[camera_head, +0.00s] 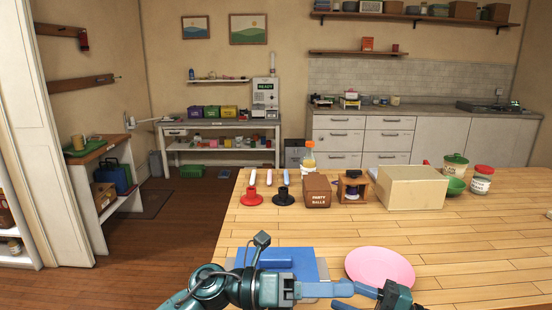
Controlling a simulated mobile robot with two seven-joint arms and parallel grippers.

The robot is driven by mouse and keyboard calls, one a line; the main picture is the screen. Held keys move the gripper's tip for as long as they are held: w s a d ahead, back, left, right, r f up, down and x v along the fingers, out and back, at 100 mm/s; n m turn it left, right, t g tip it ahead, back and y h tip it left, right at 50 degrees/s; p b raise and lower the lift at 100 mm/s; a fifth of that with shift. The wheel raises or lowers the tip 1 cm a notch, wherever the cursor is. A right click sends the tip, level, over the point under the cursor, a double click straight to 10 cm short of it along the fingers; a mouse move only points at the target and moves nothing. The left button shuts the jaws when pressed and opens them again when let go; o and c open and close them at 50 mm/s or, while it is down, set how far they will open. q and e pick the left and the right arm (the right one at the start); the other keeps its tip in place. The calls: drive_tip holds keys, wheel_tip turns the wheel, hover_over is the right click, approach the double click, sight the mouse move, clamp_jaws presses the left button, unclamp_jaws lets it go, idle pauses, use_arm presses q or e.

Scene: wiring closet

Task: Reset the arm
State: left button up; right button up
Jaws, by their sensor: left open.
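My left arm comes in along the bottom edge of the view, low over the front of the wooden table (470,245). It stretches to the right in front of a blue board-like thing (310,256) and a pink plate (380,267). My left gripper (358,298) is at the bottom of the view, just below the pink plate in the picture. It is open, with nothing seen between its fingers, though the bottom edge cuts part of it off. My right gripper is not in view.
A brown "party rolls" box (317,192), a cardboard box (411,188), a green bowl (455,186), jars and red (253,196) and black (284,197) stands line the table's far side.

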use_arm(q)
drive_tip(key=w+a+f+n+t+y+b, duration=0.1)
drive_tip(key=a+f+n+t+y, duration=0.2)
drive_tip(key=a+f+n+t, duration=0.8)
drive_tip(key=w+f+n+t+y+b, duration=0.1)
drive_tip(key=n+t+y, duration=0.2)
drive_tip(key=n+t, duration=1)
drive_tip(key=s+a+f+n+g+y, duration=0.4)
drive_tip(key=s+a+f+n+g, duration=0.1)
drive_tip(key=f+n, duration=0.4)
drive_tip(key=s+a+f+n+g+y, duration=0.5)
drive_tip(key=s+f+n, duration=0.4)
drive_tip(key=f, duration=0.3)
drive_tip(key=shift+s+a+f+n+g+b, duration=0.2)
drive_tip(key=shift+s+a+n+g+b, duration=0.15)
drive_tip(key=shift+a+g, duration=0.5)
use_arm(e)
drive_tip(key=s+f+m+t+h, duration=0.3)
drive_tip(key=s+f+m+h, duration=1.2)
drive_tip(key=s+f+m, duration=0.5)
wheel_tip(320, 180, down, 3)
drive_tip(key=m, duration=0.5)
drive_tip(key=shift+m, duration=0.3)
use_arm(q)
drive_tip(key=shift+w, duration=0.1)
